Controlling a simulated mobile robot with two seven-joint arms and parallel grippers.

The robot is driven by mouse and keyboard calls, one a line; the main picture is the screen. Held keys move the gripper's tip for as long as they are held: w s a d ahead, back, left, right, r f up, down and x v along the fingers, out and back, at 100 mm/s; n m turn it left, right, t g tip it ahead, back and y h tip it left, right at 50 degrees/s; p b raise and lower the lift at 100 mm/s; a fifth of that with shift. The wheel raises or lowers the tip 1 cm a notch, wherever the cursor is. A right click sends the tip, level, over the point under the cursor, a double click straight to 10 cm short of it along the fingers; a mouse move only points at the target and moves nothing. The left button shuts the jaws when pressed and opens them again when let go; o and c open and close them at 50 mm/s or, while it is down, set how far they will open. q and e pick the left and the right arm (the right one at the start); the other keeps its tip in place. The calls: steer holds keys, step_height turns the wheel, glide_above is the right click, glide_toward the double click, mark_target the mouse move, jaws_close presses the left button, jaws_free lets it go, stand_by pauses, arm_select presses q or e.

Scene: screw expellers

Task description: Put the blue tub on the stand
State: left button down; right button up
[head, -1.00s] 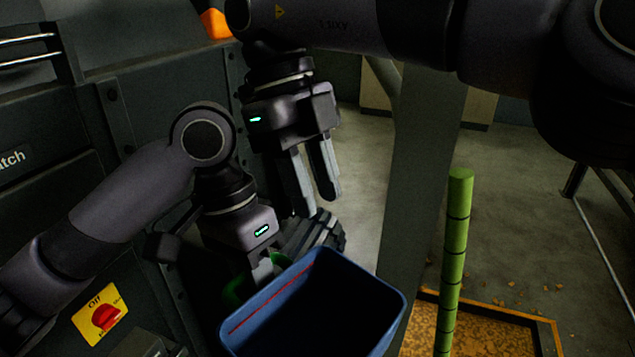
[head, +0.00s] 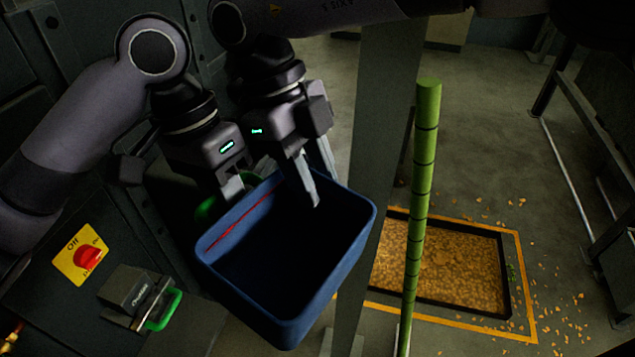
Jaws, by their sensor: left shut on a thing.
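The blue tub (head: 288,290) is in the lower middle of the head view, open side up and tilted, with a red line along its inner left wall. My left gripper (head: 232,190) is shut on the tub's rim at its upper left side. My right gripper (head: 316,190) is beside it, over the tub's far rim, with its two fingers apart and pointing down. One finger shows in front of the tub's opening; whether it touches the tub I cannot tell. I cannot tell which thing is the stand.
A green banded pole (head: 421,200) stands right of the tub, next to a grey post (head: 385,130). A pit of brown flakes (head: 450,265) with an orange border lies in the floor. A yellow panel with a red switch (head: 88,257) and a green-handled latch (head: 163,310) are at lower left.

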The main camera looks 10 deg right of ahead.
steer(key=shift+x, duration=0.9)
jaws_close()
arm_select(q)
steer(key=c, duration=0.9)
jaws_free()
steer(key=shift+d, duration=0.1)
arm_select(e)
steer(key=shift+a, duration=0.1)
arm_select(q)
steer(key=shift+r, duration=0.1)
steer(key=shift+r, duration=0.1)
